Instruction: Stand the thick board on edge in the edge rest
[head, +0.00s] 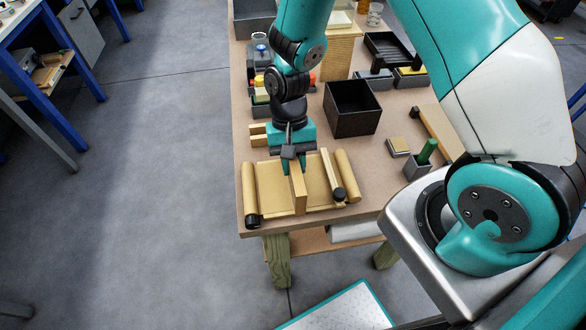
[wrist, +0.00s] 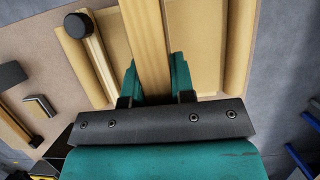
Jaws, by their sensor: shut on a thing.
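My gripper (head: 291,165) is shut on the thick board (head: 298,194), a pale wooden bar. The board hangs from the teal fingers over a tan sheet (head: 318,188) near the table's front edge. In the wrist view the board (wrist: 148,40) runs up the picture between the two fingers (wrist: 156,84). I cannot tell whether its lower edge touches the sheet. Two short parallel wooden pieces (head: 258,141), which may be the edge rest, lie left of and behind my gripper, partly hidden by it.
Rolls flank the sheet on the left (head: 249,190) and right (head: 348,176). A black-knobbed wooden bar (head: 329,168) lies beside the right roll. A black open box (head: 352,109) stands behind. A grey cup with a green item (head: 418,166) stands at right. Several items fill the table's back.

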